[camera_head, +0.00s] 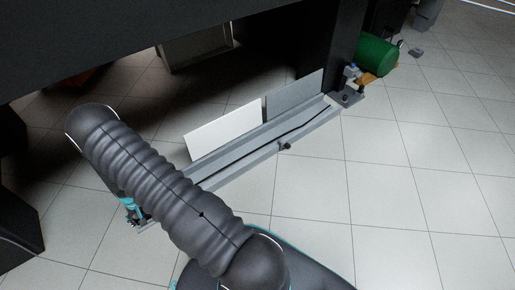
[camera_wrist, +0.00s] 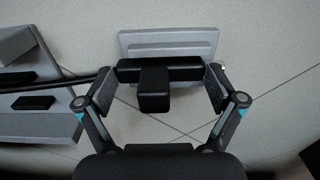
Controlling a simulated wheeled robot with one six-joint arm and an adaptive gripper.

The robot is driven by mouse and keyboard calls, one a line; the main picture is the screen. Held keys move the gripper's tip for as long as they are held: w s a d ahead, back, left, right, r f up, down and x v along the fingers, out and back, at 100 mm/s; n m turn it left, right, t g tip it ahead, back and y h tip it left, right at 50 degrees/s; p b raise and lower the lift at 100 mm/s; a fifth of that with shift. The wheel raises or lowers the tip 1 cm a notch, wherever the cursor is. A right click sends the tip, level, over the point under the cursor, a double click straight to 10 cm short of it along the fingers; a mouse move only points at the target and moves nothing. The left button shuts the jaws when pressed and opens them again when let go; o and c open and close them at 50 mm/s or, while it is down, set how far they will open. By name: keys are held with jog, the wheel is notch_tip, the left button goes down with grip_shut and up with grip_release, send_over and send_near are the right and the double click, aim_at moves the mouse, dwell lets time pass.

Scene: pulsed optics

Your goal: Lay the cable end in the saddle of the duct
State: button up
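My gripper (camera_wrist: 162,78) is open in the wrist view, its two fingers spread to either side. Between them shows a black crossbar with a square block facing me, which looks like the cable end (camera_wrist: 154,92). I see gaps between the block and both fingers. A dark cable (camera_wrist: 78,79) runs from the left behind the left finger towards the crossbar. The grey duct (camera_wrist: 30,128) is at left. In the head view the cable (camera_head: 301,129) lies along the long duct (camera_head: 243,155). My gripper (camera_head: 133,213) is partly hidden behind my arm. I cannot clearly identify the saddle.
A grey stepped plate (camera_wrist: 168,38) lies beyond the crossbar. A small black block (camera_wrist: 33,103) sits on the duct. A white panel (camera_head: 222,130) and a grey panel (camera_head: 294,96) stand behind the duct. The tiled floor at right is clear.

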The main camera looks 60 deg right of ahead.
jog(key=shift+f, duration=0.1)
jog(key=shift+c, duration=1)
jog(key=shift+r+p, duration=1.55)
jog(key=shift+r, duration=1.5)
jog(key=shift+r, duration=0.1)
